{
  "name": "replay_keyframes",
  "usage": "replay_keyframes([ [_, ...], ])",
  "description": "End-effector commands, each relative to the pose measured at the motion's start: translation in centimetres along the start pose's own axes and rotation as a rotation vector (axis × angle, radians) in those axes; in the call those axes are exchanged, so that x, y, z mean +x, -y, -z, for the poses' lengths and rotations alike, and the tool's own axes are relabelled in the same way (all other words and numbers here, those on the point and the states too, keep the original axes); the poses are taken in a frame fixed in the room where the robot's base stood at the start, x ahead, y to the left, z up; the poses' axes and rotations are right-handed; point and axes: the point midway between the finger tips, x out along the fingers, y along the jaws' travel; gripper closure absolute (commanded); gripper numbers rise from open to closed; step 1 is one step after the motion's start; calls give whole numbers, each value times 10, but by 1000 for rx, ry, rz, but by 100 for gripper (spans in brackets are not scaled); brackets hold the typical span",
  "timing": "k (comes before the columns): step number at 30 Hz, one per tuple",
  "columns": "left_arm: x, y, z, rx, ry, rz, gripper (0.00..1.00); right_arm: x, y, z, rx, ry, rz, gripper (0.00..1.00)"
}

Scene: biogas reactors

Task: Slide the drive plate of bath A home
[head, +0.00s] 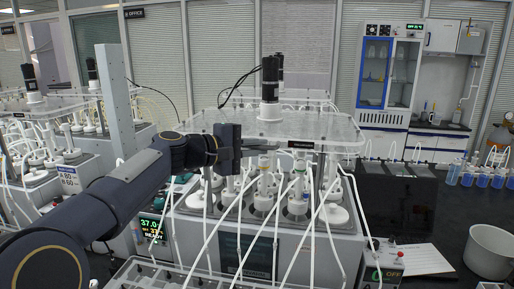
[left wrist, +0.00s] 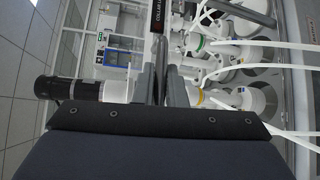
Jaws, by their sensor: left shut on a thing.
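The clear drive plate (head: 325,128) lies level above the bath (head: 260,245), with a black motor (head: 270,85) upright on its top. My left gripper (head: 268,147) reaches in from the left at the plate's front edge and is shut on it, beside a dark label. In the left wrist view, the two fingers (left wrist: 161,75) close on the thin plate edge (left wrist: 159,50), with the motor (left wrist: 70,89) at the left. White-capped bottles (head: 265,188) with tubes stand in the bath below the plate. How the plate sits on its supports is unclear. My right gripper is not in view.
Many white tubes (head: 207,240) hang in front of the bath. A control box (head: 388,265) and a white bucket (head: 489,250) stand at the right. Another bath with its plate (head: 60,105) is at the left. A grey column (head: 115,100) rises behind my arm.

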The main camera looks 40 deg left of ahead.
Motion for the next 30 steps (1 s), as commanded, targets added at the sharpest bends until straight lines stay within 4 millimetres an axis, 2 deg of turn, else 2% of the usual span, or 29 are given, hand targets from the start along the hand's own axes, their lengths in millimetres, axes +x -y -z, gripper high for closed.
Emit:
replay_keyframes([
  [1,1,5,-2,-2,9,11,100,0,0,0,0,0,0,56],
  [2,1,5,-2,-2,10,11,87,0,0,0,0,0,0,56],
  [6,1,4,-1,-2,8,8,68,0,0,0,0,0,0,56],
  [17,-5,2,0,0,3,3,67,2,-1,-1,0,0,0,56],
  [30,-70,3,0,0,4,4,67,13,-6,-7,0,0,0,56],
])
